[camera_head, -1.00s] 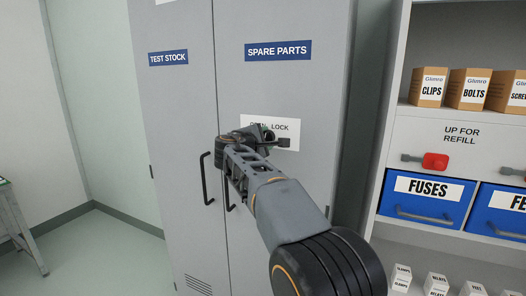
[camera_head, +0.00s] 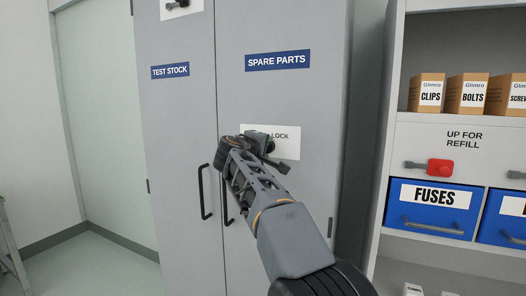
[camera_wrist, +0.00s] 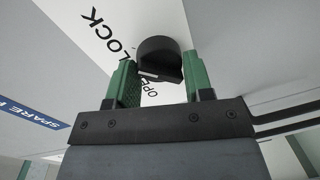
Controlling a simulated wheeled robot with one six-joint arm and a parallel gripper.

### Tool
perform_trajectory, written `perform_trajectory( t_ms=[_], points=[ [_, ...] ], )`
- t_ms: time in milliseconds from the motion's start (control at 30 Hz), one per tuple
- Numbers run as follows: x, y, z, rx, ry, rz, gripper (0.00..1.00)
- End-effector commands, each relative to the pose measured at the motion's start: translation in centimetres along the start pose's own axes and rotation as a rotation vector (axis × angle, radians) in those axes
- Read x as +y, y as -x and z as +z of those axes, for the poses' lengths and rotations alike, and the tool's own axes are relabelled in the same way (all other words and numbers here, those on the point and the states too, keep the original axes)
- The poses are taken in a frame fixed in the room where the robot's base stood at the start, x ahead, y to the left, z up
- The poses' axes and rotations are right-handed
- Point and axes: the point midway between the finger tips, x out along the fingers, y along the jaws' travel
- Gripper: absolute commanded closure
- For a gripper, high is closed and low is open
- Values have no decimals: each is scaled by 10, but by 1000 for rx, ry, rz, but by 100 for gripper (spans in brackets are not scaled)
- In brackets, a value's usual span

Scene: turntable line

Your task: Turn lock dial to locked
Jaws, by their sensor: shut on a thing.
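The lock dial (camera_wrist: 158,58) is a round black knob on a white plate (camera_wrist: 92,52) printed OPEN and LOCK. In the wrist view it sits between the green fingers of my gripper (camera_wrist: 160,82), which is shut on it. A pale line shows on the dial's near side, close to the word OPEN; I cannot tell exactly where it points. In the head view my gripper (camera_head: 262,148) covers the dial and the OPEN word, and LOCK shows at its right. The plate (camera_head: 290,147) is on the grey cabinet's right door (camera_head: 285,100).
The cabinet has SPARE PARTS (camera_head: 278,61) and TEST STOCK (camera_head: 170,71) labels. A black door handle (camera_head: 204,192) hangs left of my arm. A shelf unit at the right holds boxes, a red-handled part (camera_head: 439,167) and blue FUSES drawer (camera_head: 430,207).

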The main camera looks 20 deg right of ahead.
Motion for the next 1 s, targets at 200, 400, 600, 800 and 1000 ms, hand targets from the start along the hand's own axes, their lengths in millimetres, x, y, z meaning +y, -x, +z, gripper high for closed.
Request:
perform_trajectory(
  t_ms=[200, 400, 600, 800, 1000],
  points=[
    [2, 0, 0, 2, -14, 2, 76],
    [2, 0, 0, 2, -14, 2, 76],
    [2, 0, 0, 2, -13, 1, 37],
    [1, 0, 0, 2, -11, 0, 28],
    [0, 4, 0, 2, -11, 0, 28]
  ],
)
